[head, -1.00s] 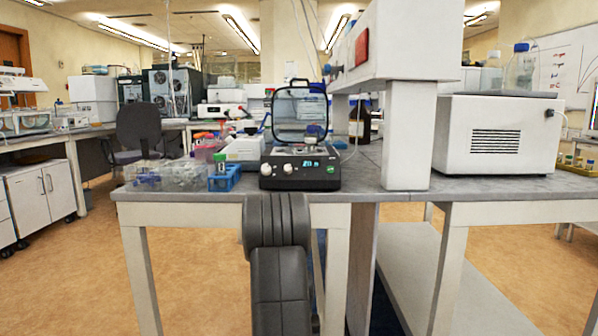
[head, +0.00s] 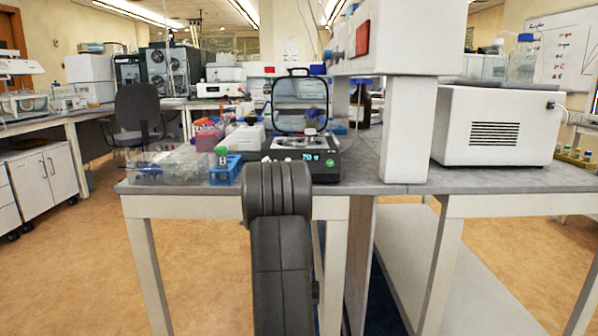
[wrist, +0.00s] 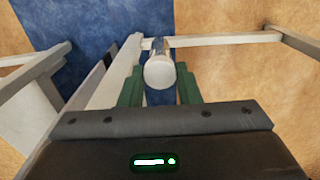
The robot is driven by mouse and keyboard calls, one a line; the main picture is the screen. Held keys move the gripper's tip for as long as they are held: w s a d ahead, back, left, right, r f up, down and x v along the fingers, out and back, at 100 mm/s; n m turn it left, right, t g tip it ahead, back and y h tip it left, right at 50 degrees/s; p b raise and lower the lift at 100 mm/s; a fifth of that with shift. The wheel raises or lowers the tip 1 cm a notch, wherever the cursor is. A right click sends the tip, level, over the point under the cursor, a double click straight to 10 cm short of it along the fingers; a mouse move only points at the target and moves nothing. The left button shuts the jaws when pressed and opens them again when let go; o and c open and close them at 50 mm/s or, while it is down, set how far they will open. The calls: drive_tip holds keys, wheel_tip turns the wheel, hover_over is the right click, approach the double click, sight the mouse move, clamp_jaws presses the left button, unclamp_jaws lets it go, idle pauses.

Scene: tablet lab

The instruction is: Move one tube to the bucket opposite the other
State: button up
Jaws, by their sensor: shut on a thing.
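My gripper (wrist: 159,88) shows its green fingers in the wrist view, shut on a tube (wrist: 159,71) with a pale round end facing the camera. In the head view my arm hides the gripper and this tube. A dark centrifuge (head: 327,165) with a lit display stands on the bench. Its clear lid (head: 300,103) is raised. Its buckets and anything in them cannot be made out. Another tube (head: 221,155) with a green cap stands in a blue rack (head: 228,172) left of the centrifuge.
Clear plastic boxes (head: 166,170) stand left of the rack. A white column (head: 408,130) rises right of the centrifuge, with a white instrument (head: 495,130) beyond it. The grey bench top (head: 380,187) is bare along its front edge. Floor and bench frame show in the wrist view.

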wheel_tip(320, 180, up, 61)
drive_tip(key=p, duration=4.4)
drive_tip(key=shift+r, duration=0.15)
drive_tip(key=shift+w, duration=0.15)
drive_tip(key=w+a, duration=0.3)
drive_tip(key=w, duration=1.5)
drive_tip(key=shift+w, duration=0.35)
drive_tip(key=shift+f+b, duration=0.35)
drive_tip(key=shift+f, duration=1.5)
drive_tip(key=shift+f, duration=0.7)
